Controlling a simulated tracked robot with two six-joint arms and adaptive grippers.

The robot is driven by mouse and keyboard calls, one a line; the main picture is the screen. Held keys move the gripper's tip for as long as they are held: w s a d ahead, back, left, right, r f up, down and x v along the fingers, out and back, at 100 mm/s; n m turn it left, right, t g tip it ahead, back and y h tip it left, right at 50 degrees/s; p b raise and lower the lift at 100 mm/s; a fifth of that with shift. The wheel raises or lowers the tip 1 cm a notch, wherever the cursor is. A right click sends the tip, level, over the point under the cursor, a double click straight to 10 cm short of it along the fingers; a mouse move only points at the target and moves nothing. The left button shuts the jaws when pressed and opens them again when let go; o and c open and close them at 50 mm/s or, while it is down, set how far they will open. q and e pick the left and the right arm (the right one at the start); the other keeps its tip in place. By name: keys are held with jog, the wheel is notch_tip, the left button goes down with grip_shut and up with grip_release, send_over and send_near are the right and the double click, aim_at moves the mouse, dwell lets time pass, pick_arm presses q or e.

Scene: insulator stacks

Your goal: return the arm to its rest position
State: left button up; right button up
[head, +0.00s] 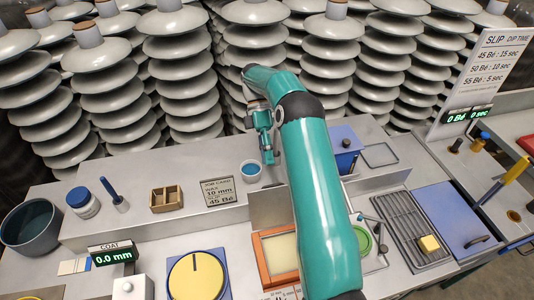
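My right arm, teal with dark joints, rises from the bottom centre and bends over at the top. Its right gripper (267,158) hangs pointing down above the back of the bench, just right of a small white cup with blue contents (251,169). Nothing shows hanging from it. The fingers are small and seen edge-on, so I cannot tell whether they are apart. My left arm and gripper are not in the view.
Insulator stacks (185,75) line the back. Jar (83,202), grey pot (30,226), wooden box (166,198) and job card (218,191) stand left. Yellow dial (196,275) is in front. Rack (409,232), yellow block (429,244) and blue lid (456,222) lie right.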

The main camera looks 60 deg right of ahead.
jog(key=shift+w+d+r, duration=0.1)
jog(key=shift+w+r, duration=0.05)
jog(key=shift+r, duration=0.05)
jog(key=shift+f, duration=0.1)
dwell(0.4)
jog(key=shift+x, duration=3.65)
